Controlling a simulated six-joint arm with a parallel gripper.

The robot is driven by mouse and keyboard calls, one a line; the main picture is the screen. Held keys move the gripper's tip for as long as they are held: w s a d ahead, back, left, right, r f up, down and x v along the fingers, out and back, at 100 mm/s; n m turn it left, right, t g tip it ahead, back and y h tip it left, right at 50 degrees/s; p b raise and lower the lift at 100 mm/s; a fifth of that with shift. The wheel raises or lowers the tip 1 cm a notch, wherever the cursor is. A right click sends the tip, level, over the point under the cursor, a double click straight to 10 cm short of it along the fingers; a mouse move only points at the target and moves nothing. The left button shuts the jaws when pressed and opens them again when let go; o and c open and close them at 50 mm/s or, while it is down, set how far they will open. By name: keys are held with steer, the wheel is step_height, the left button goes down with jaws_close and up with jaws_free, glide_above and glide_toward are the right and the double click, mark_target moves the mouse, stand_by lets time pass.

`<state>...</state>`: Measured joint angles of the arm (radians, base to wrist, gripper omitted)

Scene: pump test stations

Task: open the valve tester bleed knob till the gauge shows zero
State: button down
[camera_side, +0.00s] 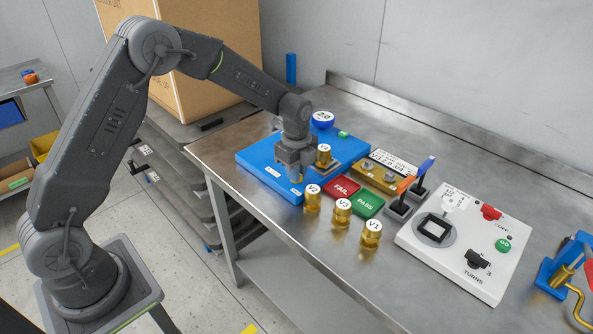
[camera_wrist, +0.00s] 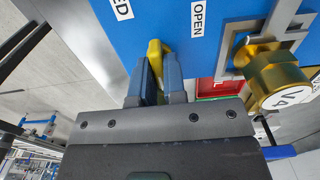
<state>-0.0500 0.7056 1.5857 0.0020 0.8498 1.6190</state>
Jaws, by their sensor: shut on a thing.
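The blue valve tester (camera_side: 262,160) lies on the bench, with a round blue-rimmed gauge (camera_side: 322,118) at its back. The gauge face seems to read 2.8, though the digits are small. My gripper (camera_side: 294,178) is low over the tester's front part. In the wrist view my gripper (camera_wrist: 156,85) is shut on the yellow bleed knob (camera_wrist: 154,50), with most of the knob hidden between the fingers. An OPEN label (camera_wrist: 198,17) and a partly cut-off label ending in "ED" (camera_wrist: 122,8) flank it. A brass valve marked V4 (camera_side: 324,154) sits in the tester's grey holder.
Several brass valves, including V1 (camera_side: 372,232), stand in front of the red FAIL pad (camera_side: 342,188) and green PASS pad (camera_side: 368,204). Two levers (camera_side: 405,190), a white panel (camera_side: 465,240) and a blue clamp (camera_side: 570,265) lie to the right. The bench front is mostly clear.

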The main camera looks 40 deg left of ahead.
steer(key=shift+n, duration=0.3)
steer(key=n, duration=0.3)
steer(key=shift+w+n, duration=0.1)
steer(key=shift+n, duration=0.3)
steer(key=n, duration=0.4)
steer(key=shift+n, duration=0.3)
steer(key=n, duration=0.4)
steer(key=shift+w+a, duration=0.1)
steer(key=shift+n, duration=2.5)
steer(key=shift+a, duration=0.1)
steer(key=c, duration=1.2)
jaws_free()
